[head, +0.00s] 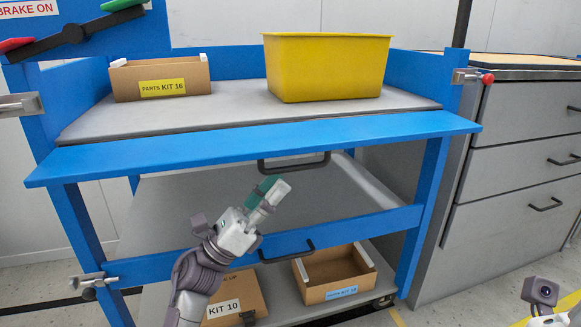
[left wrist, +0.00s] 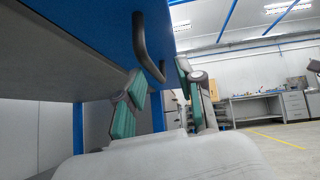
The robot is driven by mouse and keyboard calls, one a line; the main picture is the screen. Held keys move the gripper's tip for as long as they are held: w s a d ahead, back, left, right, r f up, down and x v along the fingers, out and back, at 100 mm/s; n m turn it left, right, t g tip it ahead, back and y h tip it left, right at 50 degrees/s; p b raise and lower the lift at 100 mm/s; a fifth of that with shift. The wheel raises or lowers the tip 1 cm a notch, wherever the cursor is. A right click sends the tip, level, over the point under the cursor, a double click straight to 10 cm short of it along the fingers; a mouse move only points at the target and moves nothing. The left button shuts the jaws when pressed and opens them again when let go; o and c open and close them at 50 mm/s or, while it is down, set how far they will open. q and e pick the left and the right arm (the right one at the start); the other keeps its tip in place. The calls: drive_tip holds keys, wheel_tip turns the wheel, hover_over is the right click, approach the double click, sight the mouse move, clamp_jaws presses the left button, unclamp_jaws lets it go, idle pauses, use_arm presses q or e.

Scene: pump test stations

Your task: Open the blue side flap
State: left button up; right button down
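The blue side flap (head: 250,147) runs along the front of the cart's upper deck. It juts out toward me, roughly level, and a dark handle (head: 293,163) shows under its outer edge. My left gripper (head: 268,192) is just below the left end of this handle. In the left wrist view the handle (left wrist: 146,48) reaches down from the blue panel (left wrist: 100,22) toward the space between the two green-padded fingertips (left wrist: 160,77). The fingers are apart, and I see no grip on the handle. Of my right arm only a wrist part shows at the lower right; its fingers are out of view.
The upper deck (head: 230,118) holds a yellow bin (head: 327,70) and a parts box (head: 160,80). A lower blue panel (head: 380,222) has its own handle (head: 287,250). Boxes (head: 335,275) stand on the bottom shelf. A grey drawer cabinet (head: 520,160) stands close at right.

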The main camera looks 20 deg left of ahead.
use_arm(q)
drive_tip(key=v, duration=0.5)
drive_tip(key=shift+s+a+f, duration=0.15)
drive_tip(key=shift+a+f, duration=0.05)
drive_tip(key=shift+f, duration=0.1)
